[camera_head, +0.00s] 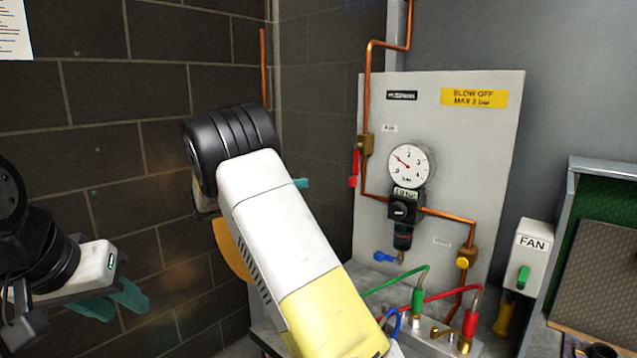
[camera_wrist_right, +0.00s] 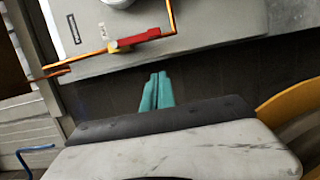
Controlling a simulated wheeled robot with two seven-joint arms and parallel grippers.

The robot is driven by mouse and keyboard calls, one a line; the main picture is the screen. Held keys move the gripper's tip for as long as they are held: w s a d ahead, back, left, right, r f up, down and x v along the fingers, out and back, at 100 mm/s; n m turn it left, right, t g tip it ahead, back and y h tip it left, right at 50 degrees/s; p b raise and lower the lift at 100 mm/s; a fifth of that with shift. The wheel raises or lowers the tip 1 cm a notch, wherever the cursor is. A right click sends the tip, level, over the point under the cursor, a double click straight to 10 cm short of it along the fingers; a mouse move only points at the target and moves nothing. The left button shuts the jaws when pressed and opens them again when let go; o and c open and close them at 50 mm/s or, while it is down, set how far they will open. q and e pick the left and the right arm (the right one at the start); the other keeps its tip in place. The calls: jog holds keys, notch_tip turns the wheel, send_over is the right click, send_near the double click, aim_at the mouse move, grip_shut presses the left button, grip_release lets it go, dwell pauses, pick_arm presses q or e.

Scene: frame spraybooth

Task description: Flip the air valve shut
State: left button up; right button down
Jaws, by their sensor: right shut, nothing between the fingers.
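The air valve has a brass body (camera_head: 367,144) on the copper pipe at the panel's left edge. Its red lever (camera_head: 354,167) hangs down, roughly in line with the pipe. In the right wrist view the red lever (camera_wrist_right: 137,39) lies along the pipe, beyond my fingertips. My right gripper (camera_wrist_right: 157,88) is shut and empty, apart from the lever. In the head view my right arm hides most of it; only a teal fingertip (camera_head: 301,183) shows, left of the lever. My left gripper (camera_head: 118,306) is at the lower left, fingers apart and empty, far from the valve.
The pale panel (camera_head: 460,140) carries a round gauge (camera_head: 408,166), a black regulator (camera_head: 403,212) and a yellow-knobbed valve (camera_head: 464,261). Green and red hoses run below. A fan switch box (camera_head: 527,260) is at right. A brick wall (camera_head: 100,100) stands at left.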

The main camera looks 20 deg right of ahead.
aim_at(356, 165)
dwell(0.3)
jog(key=d, duration=1.1)
jog(key=shift+s+d, duration=0.3)
jog(key=shift+s, duration=0.1)
